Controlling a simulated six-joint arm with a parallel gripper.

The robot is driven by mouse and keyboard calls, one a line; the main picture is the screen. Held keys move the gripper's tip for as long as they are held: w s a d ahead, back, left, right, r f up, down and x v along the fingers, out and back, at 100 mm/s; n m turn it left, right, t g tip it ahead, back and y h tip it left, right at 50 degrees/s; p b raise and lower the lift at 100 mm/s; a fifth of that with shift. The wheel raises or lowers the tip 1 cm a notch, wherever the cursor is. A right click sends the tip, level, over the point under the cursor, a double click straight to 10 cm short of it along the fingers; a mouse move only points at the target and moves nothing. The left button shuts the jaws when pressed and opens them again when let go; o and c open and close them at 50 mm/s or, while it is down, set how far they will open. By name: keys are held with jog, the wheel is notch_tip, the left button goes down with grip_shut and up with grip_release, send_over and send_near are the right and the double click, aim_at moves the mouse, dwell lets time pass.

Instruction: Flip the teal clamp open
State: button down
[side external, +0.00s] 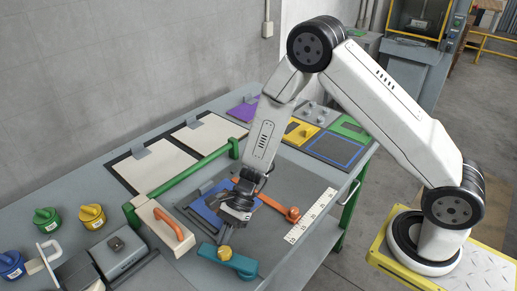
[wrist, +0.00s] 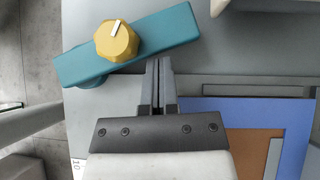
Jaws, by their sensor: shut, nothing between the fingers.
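The teal clamp (side external: 242,265) is a flat bar with a yellow knob (side external: 224,253), near the front of the grey work plate. In the wrist view the teal clamp (wrist: 165,32) lies slanted across the top, its yellow knob (wrist: 117,42) left of my fingers. My gripper (side external: 234,221) points down just behind the clamp in the side view. In the wrist view my gripper (wrist: 158,62) is shut and empty, its fingertips at the bar's near edge, right of the knob. I cannot tell whether they touch it.
A pale block with an orange handle (side external: 172,226) and a green rail (side external: 190,170) stand to the left. A white ruler (side external: 309,216) lies on the right.

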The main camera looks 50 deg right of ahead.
aim_at(213, 249)
jog(key=a+n+g, duration=0.2)
jog(key=n, duration=0.1)
jog(key=shift+a+h, duration=0.25)
jog(key=shift+h, duration=0.05)
jog(key=shift+s+a+n+g+h, duration=0.2)
jog(key=shift+a+n+g+h, duration=0.2)
jog(key=shift+a+n+g, duration=0.6)
jog(key=shift+d, duration=0.15)
jog(key=shift+d, duration=0.1)
jog(key=shift+w+d, duration=0.4)
jog(key=shift+w, duration=0.05)
jog(key=shift+w+d+r, duration=0.2)
jog(key=shift+w+d, duration=1)
jog(key=shift+w, duration=0.05)
jog(key=v, duration=0.6)
jog(key=w+a+v, duration=0.1)
jog(key=v, duration=0.2)
jog(key=shift+w+d+r, duration=0.1)
jog(key=shift+r, duration=0.1)
